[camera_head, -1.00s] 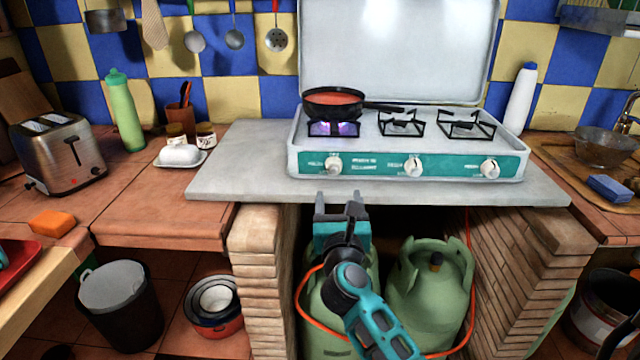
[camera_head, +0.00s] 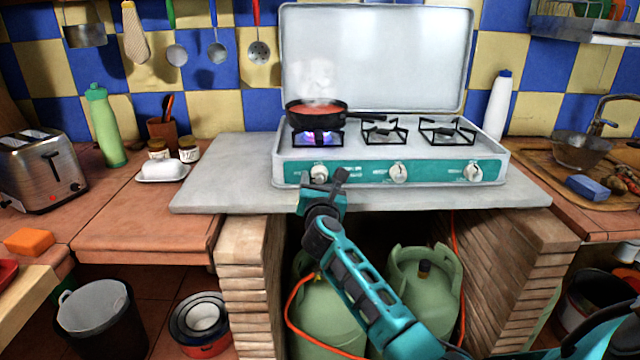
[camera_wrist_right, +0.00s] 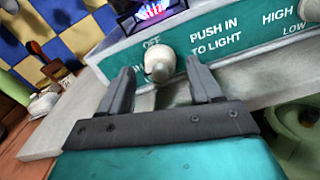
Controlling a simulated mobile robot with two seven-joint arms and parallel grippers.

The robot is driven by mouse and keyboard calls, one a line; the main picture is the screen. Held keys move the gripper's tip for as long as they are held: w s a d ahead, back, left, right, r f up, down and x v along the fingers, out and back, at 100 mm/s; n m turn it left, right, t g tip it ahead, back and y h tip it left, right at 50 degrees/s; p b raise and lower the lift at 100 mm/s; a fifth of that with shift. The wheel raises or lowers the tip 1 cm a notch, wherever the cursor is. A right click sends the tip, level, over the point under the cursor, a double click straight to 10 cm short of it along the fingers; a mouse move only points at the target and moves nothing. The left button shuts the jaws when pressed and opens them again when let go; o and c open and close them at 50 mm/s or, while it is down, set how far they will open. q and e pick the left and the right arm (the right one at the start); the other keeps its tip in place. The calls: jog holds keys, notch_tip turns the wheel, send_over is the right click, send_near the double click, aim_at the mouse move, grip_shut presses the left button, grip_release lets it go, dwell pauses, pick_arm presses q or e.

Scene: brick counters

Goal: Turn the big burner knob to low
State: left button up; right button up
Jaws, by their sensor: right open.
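The white stove (camera_head: 290,165) has a teal front panel with three white knobs. The left knob (camera_head: 319,172) is below the lit left burner (camera_head: 318,138), which has a purple-blue flame. My right gripper (camera_head: 323,180) is open in front of this knob. In the right wrist view the knob (camera_wrist_right: 160,65) shows between the two fingertips of the gripper (camera_wrist_right: 161,72), with a gap on each side. I cannot tell whether the tips reach past its face. "OFF" and "PUSH IN TO LIGHT" are printed near it. My left gripper is not in view.
A pan (camera_head: 316,113) of steaming red food stands on the lit burner. The middle knob (camera_head: 398,173) and right knob (camera_head: 473,172) are along the same panel. The grey slab's edge (camera_head: 440,200) juts out below the stove. Green gas bottles (camera_head: 424,295) stand underneath.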

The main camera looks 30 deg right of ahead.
jog(key=shift+w+d, duration=0.4)
jog(key=shift+w, duration=0.2)
jog(key=shift+c, duration=0.2)
jog(key=c, duration=1)
